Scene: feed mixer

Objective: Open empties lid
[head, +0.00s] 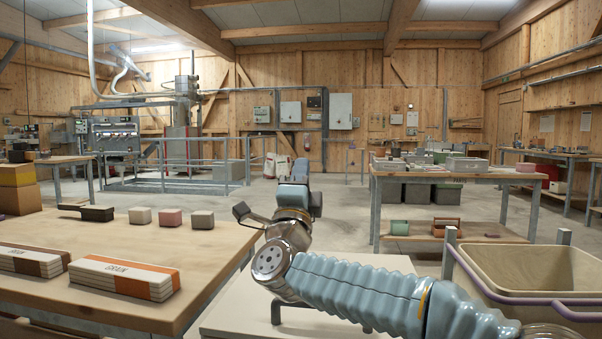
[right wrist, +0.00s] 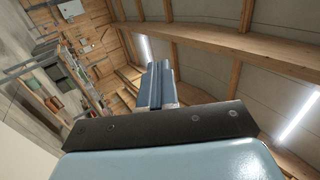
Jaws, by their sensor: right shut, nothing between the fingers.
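I cannot pick out a lid marked for empties. A large beige bin (head: 548,250) stands at the right edge of the head view, cut off by the frame. A purple bar (head: 520,299) runs along its near side; I cannot tell whether the bin has a lid. My right gripper (head: 300,172) is raised in the middle of the head view, to the left of the bin and well apart from it. In the right wrist view its fingers (right wrist: 160,84) are together and empty, pointing toward wall and ceiling. My left gripper is not in view.
A wooden table (head: 215,255) at the left holds two labelled blocks (head: 124,278), a dark scoop-like item (head: 88,212) and several small blocks (head: 202,219). A pale low surface (head: 345,322) lies under my right arm. A workbench (head: 450,176) with boxes stands behind.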

